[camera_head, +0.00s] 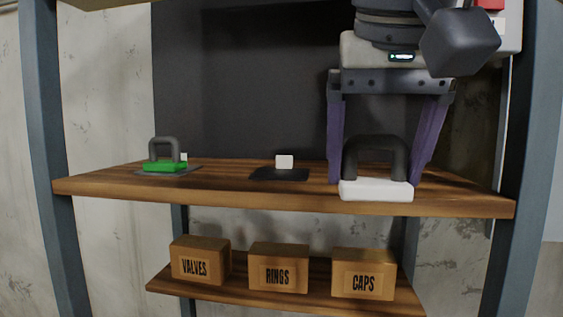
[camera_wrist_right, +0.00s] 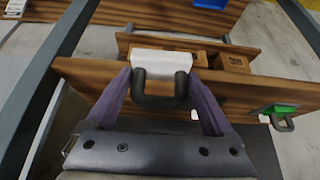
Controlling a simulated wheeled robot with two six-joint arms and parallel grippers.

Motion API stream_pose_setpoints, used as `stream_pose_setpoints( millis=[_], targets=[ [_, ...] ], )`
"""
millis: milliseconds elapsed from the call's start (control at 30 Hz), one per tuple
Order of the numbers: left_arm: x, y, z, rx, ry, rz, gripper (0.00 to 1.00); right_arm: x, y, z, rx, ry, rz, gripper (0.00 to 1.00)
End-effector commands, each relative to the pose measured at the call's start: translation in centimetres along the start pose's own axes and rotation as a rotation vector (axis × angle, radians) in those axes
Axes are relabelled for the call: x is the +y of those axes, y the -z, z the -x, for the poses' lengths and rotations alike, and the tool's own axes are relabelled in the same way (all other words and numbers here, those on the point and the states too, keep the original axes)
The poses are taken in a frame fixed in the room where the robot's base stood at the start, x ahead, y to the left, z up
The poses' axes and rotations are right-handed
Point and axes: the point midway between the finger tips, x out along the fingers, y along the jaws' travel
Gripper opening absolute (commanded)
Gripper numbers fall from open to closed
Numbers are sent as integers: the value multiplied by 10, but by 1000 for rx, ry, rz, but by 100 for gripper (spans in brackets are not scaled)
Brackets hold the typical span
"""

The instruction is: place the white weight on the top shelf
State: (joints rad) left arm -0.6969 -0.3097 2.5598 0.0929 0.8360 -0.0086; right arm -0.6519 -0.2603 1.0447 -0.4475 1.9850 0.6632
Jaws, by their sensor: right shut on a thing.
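The white weight (camera_head: 376,190) has a flat white base and a dark arched handle. It is upright at the right part of the top shelf (camera_head: 230,191), overlapping the front edge in the head view; I cannot tell whether it touches the wood. My right gripper (camera_head: 375,178) points down and is shut on the weight, with one purple finger at each side. In the right wrist view the white base (camera_wrist_right: 162,62) and handle lie between the fingers (camera_wrist_right: 162,80). My left gripper is not in view.
A green weight (camera_head: 165,167) stands on a dark mat at the shelf's left. An empty black mat (camera_head: 279,174) with a white card (camera_head: 284,161) lies mid-shelf. Boxes marked VALVES (camera_head: 200,260), RINGS (camera_head: 278,267) and CAPS (camera_head: 363,273) stand on the lower shelf. Blue-grey posts (camera_head: 50,150) flank the shelves.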

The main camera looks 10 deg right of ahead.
Motion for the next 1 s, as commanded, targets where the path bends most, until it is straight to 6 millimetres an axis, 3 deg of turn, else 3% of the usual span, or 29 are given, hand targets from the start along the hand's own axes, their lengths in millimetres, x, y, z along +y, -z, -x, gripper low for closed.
stream_pose_setpoints(
  millis=[500,767,1000],
  targets=[
    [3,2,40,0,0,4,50,8,98,-51,0,-9,-15,0],
    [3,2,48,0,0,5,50,6,117,-64,2,-6,-10,0],
    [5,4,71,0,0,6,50,7,156,-84,0,-7,-10,0]
  ],
)
